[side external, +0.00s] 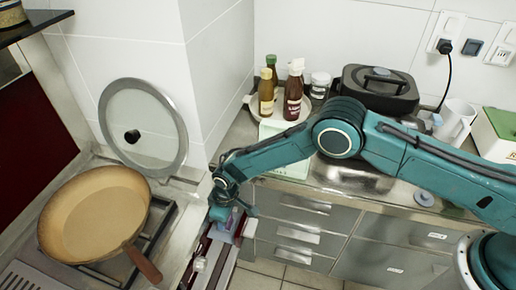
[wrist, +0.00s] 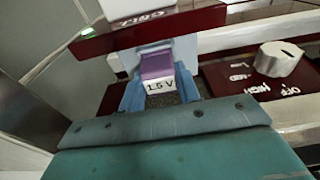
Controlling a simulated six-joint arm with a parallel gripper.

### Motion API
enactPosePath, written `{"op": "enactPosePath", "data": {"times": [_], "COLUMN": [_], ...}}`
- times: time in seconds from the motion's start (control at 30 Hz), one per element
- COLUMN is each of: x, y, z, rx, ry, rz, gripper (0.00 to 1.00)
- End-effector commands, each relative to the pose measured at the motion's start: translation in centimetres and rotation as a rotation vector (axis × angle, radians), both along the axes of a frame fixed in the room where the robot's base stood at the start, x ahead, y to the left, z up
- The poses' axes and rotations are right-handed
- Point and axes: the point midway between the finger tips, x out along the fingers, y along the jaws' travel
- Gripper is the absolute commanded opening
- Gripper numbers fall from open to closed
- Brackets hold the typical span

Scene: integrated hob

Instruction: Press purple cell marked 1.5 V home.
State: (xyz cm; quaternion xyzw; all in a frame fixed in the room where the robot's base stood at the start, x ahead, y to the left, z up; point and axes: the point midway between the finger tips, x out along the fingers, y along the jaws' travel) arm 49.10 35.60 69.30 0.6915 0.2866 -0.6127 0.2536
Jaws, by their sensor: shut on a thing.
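The purple cell (wrist: 157,66) shows in the wrist view between the blue fingers of my gripper (wrist: 159,93). Its near face is white and marked 1.5 V. My gripper is shut on the cell. In the side external view my gripper (side external: 228,222) is low over the front of the hob unit, and a small purple patch of the cell (side external: 232,221) shows by the fingers.
In the wrist view a pale knob (wrist: 278,59) stands on a dark red plate marked OFF and HIGH, right of my gripper. A glass lid (side external: 143,125) leans on the wall. Drawers (side external: 300,222) are at the right.

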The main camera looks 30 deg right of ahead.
Motion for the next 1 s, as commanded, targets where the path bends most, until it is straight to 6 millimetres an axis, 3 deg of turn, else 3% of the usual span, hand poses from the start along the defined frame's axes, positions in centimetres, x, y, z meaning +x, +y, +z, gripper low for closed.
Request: {"op": "enactPosePath", "data": {"times": [0.27,0.3,0.4,0.77,1.0], "x": [0.0,0.0,0.0,0.0,-0.1], "y": [0.0,0.0,0.0,0.0,-0.1], "z": [-0.2,-0.2,-0.2,-0.1,0.9], "rx": [0.001,0.001,0.001,0.0,0.0], "ry": [-0.001,-0.001,-0.001,0.0,0.0], "rz": [0.0,0.0,0.0,0.0,0.0], "gripper": [0.16,0.38,0.58,0.58,0.58]}}
